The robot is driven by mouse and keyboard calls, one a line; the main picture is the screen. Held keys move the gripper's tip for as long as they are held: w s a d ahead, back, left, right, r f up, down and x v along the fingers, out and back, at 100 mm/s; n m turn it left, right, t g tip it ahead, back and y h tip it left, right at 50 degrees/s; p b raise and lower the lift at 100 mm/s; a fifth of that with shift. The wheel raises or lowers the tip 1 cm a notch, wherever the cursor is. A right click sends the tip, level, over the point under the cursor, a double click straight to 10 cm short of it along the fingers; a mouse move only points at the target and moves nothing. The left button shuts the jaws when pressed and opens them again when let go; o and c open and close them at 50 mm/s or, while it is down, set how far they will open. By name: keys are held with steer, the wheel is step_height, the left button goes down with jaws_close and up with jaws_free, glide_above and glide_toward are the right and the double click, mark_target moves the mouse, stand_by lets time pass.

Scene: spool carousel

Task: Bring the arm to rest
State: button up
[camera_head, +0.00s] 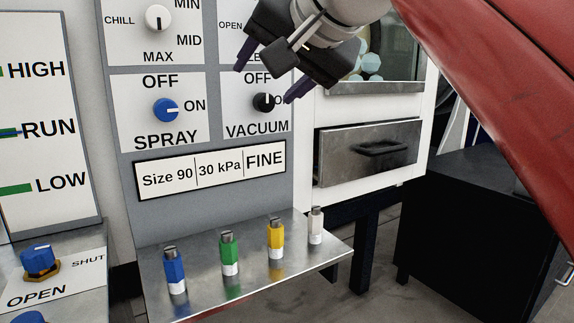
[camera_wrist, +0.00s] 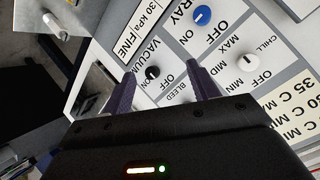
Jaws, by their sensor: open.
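My gripper (camera_head: 266,85) is in front of the control panel, at the top middle of the head view, near the vacuum knob. Its two dark purple fingers are spread with nothing between them. In the wrist view the open fingers (camera_wrist: 160,88) point at the panel, and the black vacuum knob (camera_wrist: 152,72) shows between them. The vacuum knob (camera_head: 264,102) also shows in the head view just below the gripper, apart from or touching a finger I cannot tell. The blue spray knob (camera_head: 166,110) points toward ON. The white knob (camera_head: 157,18) is at the upper left.
A metal shelf (camera_head: 200,296) below the panel holds blue (camera_head: 175,270), green (camera_head: 229,254), yellow (camera_head: 275,238) and white (camera_head: 315,225) spools or cartridges. A black cabinet (camera_head: 470,230) stands at the lower right.

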steer(key=s+d+f+g+h, duration=0.1)
steer(key=s+d+f, duration=0.3)
steer(key=f, duration=1)
steer(key=s+d+f+g+h, duration=0.2)
steer(key=d+f, duration=0.5)
steer(key=f, duration=0.7)
steer(key=s+d+f+n+g+h, duration=0.1)
steer(key=s+d+f+h, duration=0.2)
steer(key=f, duration=1.1)
steer(key=s+d, duration=0.3)
steer(key=shift+s+d+f+g+h, duration=0.15)
steer(key=shift+s+f+g+h, duration=0.1)
steer(key=shift+s+g+h, duration=0.1)
